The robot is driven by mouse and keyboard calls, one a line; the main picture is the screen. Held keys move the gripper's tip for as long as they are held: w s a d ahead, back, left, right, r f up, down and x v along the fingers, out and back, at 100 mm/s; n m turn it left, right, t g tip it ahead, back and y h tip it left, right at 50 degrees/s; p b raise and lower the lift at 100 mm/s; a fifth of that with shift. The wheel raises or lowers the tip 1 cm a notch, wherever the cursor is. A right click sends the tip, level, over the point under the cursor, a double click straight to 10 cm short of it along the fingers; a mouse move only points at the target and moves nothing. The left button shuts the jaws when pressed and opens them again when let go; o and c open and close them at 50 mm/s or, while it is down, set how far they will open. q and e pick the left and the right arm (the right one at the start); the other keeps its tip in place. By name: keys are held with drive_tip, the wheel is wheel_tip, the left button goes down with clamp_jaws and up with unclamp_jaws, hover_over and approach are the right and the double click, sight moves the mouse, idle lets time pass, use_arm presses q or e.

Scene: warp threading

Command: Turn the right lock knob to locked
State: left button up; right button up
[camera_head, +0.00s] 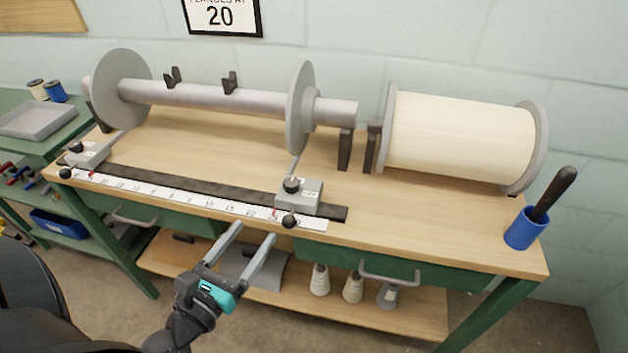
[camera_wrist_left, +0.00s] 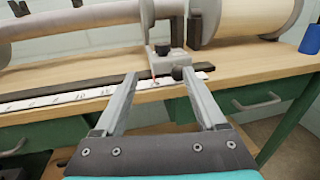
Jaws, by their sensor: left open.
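The right lock knob (camera_head: 291,184) is a black knob on top of the grey right slider block (camera_head: 311,195), which sits on the dark rail. A second black ball knob (camera_head: 289,221) sticks out at the block's front, over the white scale. In the left wrist view the lock knob (camera_wrist_left: 162,50) and the front ball knob (camera_wrist_left: 177,73) appear ahead, between the fingertips. My left gripper (camera_head: 255,231) is open and empty, in front of the bench edge and short of the block. The lock knob's setting is too small to read. My right gripper is not in view.
The left slider block (camera_head: 88,154) sits at the rail's far end. A grey flange (camera_head: 301,108) stands behind the right block. A drawer handle (camera_head: 390,277) juts from the bench front. A blue cup (camera_head: 525,231) with a dark-handled tool stands at right. Bare wood (camera_head: 400,215) lies right of the block.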

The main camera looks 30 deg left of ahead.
sight(287, 188)
use_arm(q)
drive_tip(key=w, duration=1.5)
drive_tip(key=shift+w+a+r+p, duration=0.1)
drive_tip(key=shift+r+p, duration=0.2)
clamp_jaws()
